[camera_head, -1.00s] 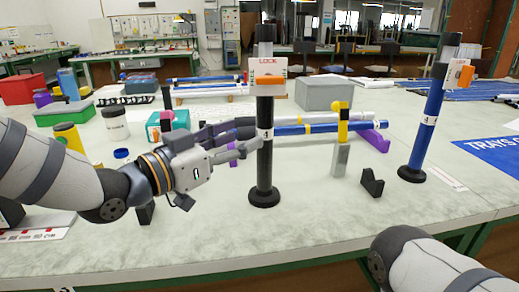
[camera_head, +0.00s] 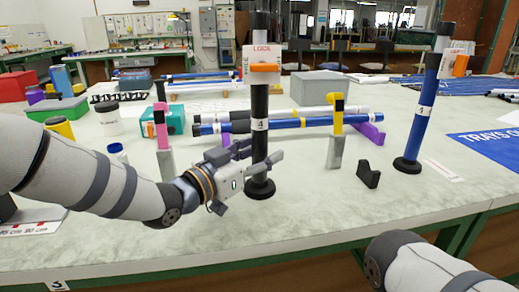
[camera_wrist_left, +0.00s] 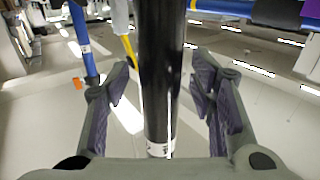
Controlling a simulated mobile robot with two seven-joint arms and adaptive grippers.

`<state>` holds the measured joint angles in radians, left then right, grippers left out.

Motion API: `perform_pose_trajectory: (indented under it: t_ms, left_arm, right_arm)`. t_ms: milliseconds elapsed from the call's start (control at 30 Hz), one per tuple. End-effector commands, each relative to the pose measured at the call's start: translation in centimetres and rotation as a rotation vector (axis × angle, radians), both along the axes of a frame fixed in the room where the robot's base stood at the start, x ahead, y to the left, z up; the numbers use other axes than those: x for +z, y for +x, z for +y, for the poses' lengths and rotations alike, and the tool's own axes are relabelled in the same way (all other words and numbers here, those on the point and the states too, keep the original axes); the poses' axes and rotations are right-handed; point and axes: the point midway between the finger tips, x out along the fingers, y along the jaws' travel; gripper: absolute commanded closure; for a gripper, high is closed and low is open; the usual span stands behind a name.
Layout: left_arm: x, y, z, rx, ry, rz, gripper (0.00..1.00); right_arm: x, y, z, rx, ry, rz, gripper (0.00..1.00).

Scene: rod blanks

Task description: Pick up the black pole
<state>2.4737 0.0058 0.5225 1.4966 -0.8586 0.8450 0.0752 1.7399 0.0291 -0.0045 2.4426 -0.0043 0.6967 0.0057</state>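The black pole (camera_head: 260,105) stands upright in a round black base (camera_head: 259,189) on the table in the head view. A white LOCK plate (camera_head: 262,56) with an orange handle (camera_head: 265,68) sits at its upper part, and a white number label is lower down. My left gripper (camera_head: 264,152) is open low on the pole, its fingers on either side of it. In the left wrist view the pole (camera_wrist_left: 160,75) runs between the two fingers, with gaps on both sides. My right gripper is out of view.
A blue pole (camera_head: 423,112) stands upright in a similar base at right. Pink (camera_head: 162,130) and yellow (camera_head: 336,120) stands flank the black pole, and a blue rod (camera_head: 295,123) lies behind it. A black cradle (camera_head: 368,174) is at right. The front table strip is clear.

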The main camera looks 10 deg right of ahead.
Motion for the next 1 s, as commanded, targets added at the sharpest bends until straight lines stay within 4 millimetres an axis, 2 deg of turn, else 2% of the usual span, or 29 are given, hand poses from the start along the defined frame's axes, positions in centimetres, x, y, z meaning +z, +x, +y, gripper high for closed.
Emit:
perform_pose_trajectory:
  t_ms: [33,200,500,633,767,900,1000]
  left_arm:
    - [0.0,0.0,0.0,0.000,0.000,0.000,0.63]
    - [0.0,0.0,0.0,0.000,0.001,-0.001,1.00]
    - [0.3,0.0,0.0,0.000,-0.001,-0.003,1.00]
    - [1.5,0.0,0.0,0.000,-0.002,-0.008,1.00]
    - [4.2,-0.3,0.1,-0.001,-0.003,-0.008,1.00]
    - [8.3,-3.6,0.6,-0.002,-0.001,-0.013,1.00]
    - [10.5,-6.3,1.0,-0.003,-0.001,-0.009,1.00]
  right_arm:
    - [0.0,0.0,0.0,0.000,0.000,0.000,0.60]
    - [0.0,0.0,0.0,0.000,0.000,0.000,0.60]
    - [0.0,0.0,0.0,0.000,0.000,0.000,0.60]
    - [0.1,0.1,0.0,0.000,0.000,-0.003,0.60]
    - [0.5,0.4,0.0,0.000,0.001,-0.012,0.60]
    - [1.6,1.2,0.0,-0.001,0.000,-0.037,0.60]
    - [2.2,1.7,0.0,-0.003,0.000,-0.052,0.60]
